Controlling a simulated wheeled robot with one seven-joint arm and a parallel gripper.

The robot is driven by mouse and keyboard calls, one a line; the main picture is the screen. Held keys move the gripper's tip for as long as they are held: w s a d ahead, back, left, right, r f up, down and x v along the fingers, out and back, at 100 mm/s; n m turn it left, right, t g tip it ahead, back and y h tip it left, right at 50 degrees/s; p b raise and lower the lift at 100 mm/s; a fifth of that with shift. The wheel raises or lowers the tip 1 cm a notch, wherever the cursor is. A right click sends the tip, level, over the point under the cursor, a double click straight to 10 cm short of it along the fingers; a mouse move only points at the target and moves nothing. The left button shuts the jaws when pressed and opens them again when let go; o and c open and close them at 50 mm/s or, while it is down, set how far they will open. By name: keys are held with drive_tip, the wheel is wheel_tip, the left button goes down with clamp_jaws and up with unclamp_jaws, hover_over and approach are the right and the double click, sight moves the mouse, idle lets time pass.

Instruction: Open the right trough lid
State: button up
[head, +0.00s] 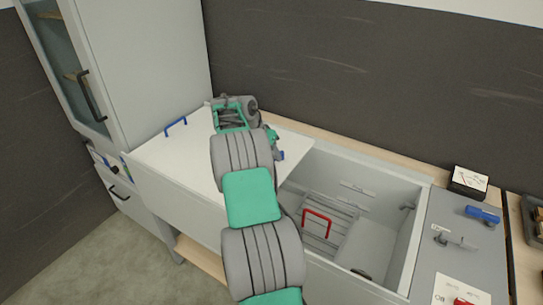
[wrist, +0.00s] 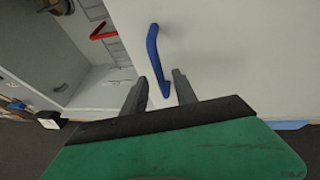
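A white trough lid (head: 165,155) lies flat over the left part of the trough unit, with one blue handle (head: 176,126) near its left end. A second blue handle (head: 281,155) shows beside my gripper (head: 272,140), near the white lid's right edge. The wrist view shows this handle (wrist: 156,55) on the white surface, its near end between the two fingers of my gripper (wrist: 160,80). The fingers are apart, with gaps visible beside the handle. The right trough (head: 375,200) is uncovered. My arm hides the middle of the lid, so I cannot tell whether it is one panel or two.
A slatted grey insert with a red handle (head: 317,222) is inside the right trough. A grey counter (head: 450,220) at the right holds a tap, a blue object (head: 482,214) and a black-and-white box (head: 468,181). A tall cabinet (head: 150,60) stands at the left; a dark wall is behind.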

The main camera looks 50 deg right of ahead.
drive_tip(key=s+v, duration=0.1)
drive_tip(key=v, duration=0.6)
drive_tip(key=shift+w+r, duration=0.25)
drive_tip(key=shift+w, duration=0.3)
drive_tip(key=shift+a, duration=0.1)
drive_tip(key=a+r+n+t+y, duration=0.15)
drive_tip(key=a+r+n, duration=0.25)
drive_tip(key=a, duration=0.8)
drive_tip(key=a+r+n+t, duration=0.2)
drive_tip(key=a+r+n, duration=0.25)
drive_tip(key=a, duration=0.85)
drive_tip(key=s+a+f+n+t+y, duration=0.1)
drive_tip(key=s+a+f+n, duration=0.2)
drive_tip(key=s+a, duration=0.4)
drive_tip(key=s+a+f+n+y, duration=0.2)
drive_tip(key=s+a, duration=0.4)
drive_tip(key=a, duration=0.7)
drive_tip(key=shift+s+f+n+t, duration=0.4)
drive_tip(key=shift+f+n, duration=0.3)
drive_tip(key=shift+n, duration=0.55)
drive_tip(key=shift+d, duration=0.1)
